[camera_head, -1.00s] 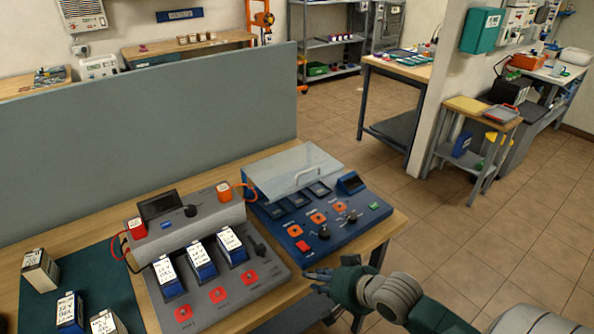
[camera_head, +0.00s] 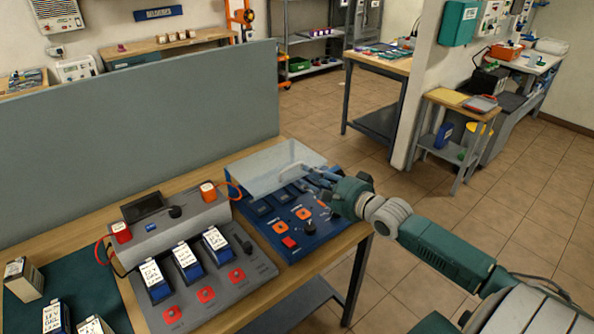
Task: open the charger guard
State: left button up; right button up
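My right gripper (camera_head: 312,180) is at the guard's front right edge, just in front of the handle. Its fingers look spread apart, and I cannot tell if they touch the guard. My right wrist hides the charger's right side. My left gripper is not in view.
A grey tester (camera_head: 245,277) holding several labelled batteries stands left of the charger. More batteries (camera_head: 22,279) stand on a dark green mat (camera_head: 100,290). A grey partition (camera_head: 130,140) rises behind the table.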

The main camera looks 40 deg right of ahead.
jog(key=x, duration=0.6)
jog(key=shift+w, duration=0.2)
jog(key=shift+f, duration=0.1)
jog(key=shift+c, duration=0.5)
grip_shut()
